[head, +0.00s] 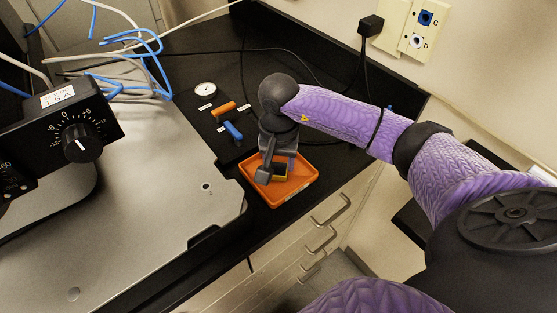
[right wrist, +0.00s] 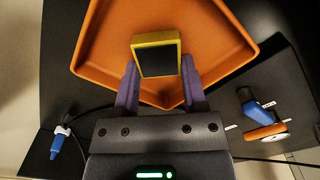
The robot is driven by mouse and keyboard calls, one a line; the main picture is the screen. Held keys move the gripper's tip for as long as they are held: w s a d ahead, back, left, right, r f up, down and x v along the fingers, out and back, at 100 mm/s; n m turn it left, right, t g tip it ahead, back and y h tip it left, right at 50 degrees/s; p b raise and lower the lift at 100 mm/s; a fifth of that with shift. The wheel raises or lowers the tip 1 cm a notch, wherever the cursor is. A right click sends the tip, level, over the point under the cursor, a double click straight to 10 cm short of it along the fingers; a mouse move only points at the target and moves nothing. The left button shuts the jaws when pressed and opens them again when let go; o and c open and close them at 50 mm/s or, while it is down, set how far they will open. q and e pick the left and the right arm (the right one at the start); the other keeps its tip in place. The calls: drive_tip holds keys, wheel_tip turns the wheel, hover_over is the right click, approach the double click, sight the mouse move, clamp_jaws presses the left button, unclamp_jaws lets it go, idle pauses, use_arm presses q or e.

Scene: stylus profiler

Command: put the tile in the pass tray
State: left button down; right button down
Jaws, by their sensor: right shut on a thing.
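The tile (right wrist: 157,58), dark with a yellow rim, sits between the purple fingers of my right gripper (right wrist: 160,85) in the right wrist view. My right gripper is shut on it. In the head view the tile (head: 281,171) and my right gripper (head: 276,174) are over the orange tray (head: 301,188); the tray also shows in the right wrist view (right wrist: 222,45). I cannot tell whether the tile touches the tray floor. The gripper and wrist partly hide the tile in the head view. My left gripper is not in view.
A dark mat with a blue-handled item (head: 232,130), an orange item (head: 224,108) and a round white piece (head: 205,89) lies behind the tray. A large metal instrument plate (head: 150,200) stands at left. The counter's front edge runs close to the tray.

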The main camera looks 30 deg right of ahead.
sight(278, 164)
drive_tip(key=shift+f, duration=0.1)
drive_tip(key=shift+c, duration=0.7)
unclamp_jaws()
drive_tip(key=shift+r, duration=0.2)
wheel_tip(278, 164, up, 12)
drive_tip(key=p, duration=0.2)
